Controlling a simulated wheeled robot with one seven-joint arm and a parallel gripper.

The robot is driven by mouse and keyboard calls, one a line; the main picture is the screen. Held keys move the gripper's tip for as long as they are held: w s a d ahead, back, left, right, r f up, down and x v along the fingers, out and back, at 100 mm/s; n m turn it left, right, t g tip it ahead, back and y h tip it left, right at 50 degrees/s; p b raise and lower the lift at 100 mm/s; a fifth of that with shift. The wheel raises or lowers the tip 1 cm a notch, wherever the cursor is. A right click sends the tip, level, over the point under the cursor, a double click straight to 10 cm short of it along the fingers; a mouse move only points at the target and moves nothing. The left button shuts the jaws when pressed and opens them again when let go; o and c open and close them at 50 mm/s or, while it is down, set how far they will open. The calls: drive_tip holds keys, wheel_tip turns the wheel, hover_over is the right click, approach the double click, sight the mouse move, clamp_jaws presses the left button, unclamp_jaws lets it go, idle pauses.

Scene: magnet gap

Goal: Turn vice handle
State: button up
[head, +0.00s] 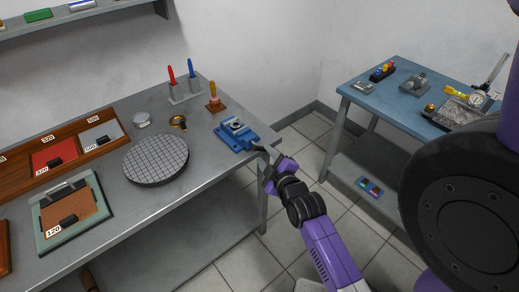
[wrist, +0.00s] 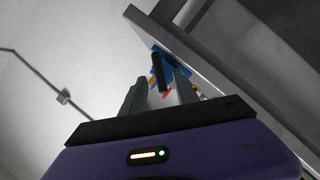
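A blue vice (head: 236,133) with grey jaws sits at the right edge of the grey workbench. Its dark handle (head: 258,148) sticks out past the bench edge toward my gripper (head: 266,160). In the wrist view, the blue vice (wrist: 178,66) is partly hidden behind the dark handle bar (wrist: 158,72). My gripper (wrist: 160,92) is open, with its two fingers apart and the handle bar appearing between their tips. I cannot tell whether either finger touches it.
On the grey workbench (head: 205,182), a round gridded plate (head: 155,160), a wooden stamp (head: 215,104) and a red-and-blue tool stand (head: 184,92) lie left of the vice. A blue table (head: 385,105) with instruments stands at right. Open tiled floor lies between.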

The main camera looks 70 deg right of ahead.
sight(261, 150)
drive_tip(key=shift+p+x, duration=0.3)
drive_tip(key=shift+x, duration=2.3)
clamp_jaws()
